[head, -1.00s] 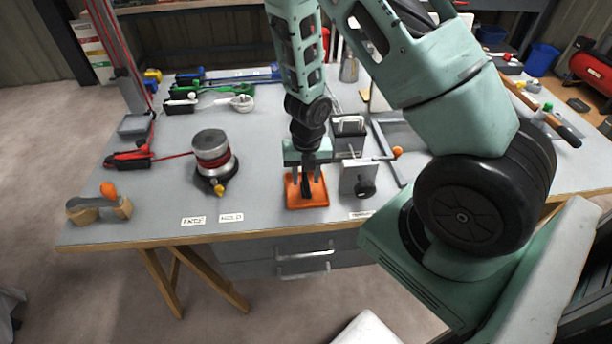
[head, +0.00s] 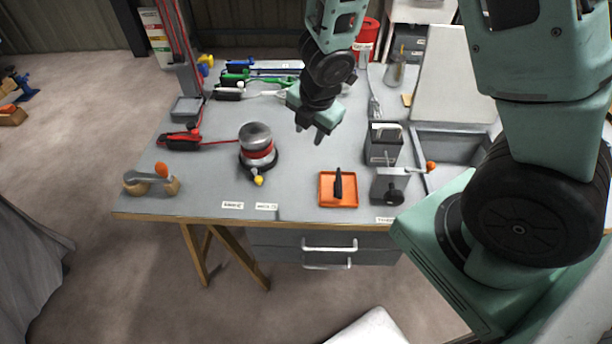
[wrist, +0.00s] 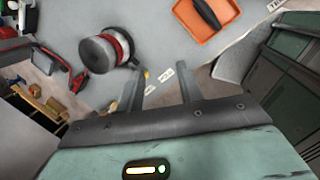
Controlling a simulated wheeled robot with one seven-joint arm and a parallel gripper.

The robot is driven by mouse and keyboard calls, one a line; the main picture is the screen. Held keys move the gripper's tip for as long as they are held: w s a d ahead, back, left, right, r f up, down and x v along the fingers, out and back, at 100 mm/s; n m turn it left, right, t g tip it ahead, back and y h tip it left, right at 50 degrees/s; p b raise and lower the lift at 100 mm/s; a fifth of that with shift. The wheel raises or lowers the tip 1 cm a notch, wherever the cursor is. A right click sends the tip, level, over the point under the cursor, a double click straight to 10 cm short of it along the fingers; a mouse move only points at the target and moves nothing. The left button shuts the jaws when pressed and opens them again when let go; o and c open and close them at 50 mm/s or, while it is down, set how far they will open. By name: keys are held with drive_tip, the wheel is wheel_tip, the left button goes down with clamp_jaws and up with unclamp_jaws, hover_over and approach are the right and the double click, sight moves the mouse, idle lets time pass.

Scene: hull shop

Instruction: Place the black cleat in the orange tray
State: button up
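The black cleat (head: 339,184) lies in the orange tray (head: 327,201) near the front edge of the bench. In the wrist view the cleat (wrist: 208,14) also rests inside the tray (wrist: 192,25), at the top of the picture. My gripper (head: 309,138) is above the bench, behind and left of the tray, and apart from it. Its two fingers (wrist: 162,92) are spread with nothing between them.
A winch drum (head: 256,146) with a red band stands left of the tray. Bare bench top lies between drum and tray.

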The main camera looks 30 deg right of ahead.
drive_tip(key=s+a+r+m, duration=0.6)
drive_tip(key=a+r+m, duration=0.1)
drive_tip(key=r, duration=0.1)
drive_tip(key=s+a+r+m+g, duration=0.1)
drive_tip(key=s+a+m, duration=0.1)
drive_tip(key=s, duration=0.3)
drive_tip(key=s+a+r+m+g, duration=0.1)
drive_tip(key=s+a+r+m, duration=0.1)
drive_tip(key=s, duration=0.3)
drive_tip(key=s+a+r+m+g+y, duration=0.1)
drive_tip(key=s+a+r+m, duration=0.1)
drive_tip(key=s+a+m, duration=0.1)
drive_tip(key=shift+s+a+r+m, duration=0.3)
drive_tip(key=shift+s+a, duration=0.2)
drive_tip(key=shift+s, duration=0.6)
wheel_tip(320, 180, down, 4)
drive_tip(key=b, duration=0.4)
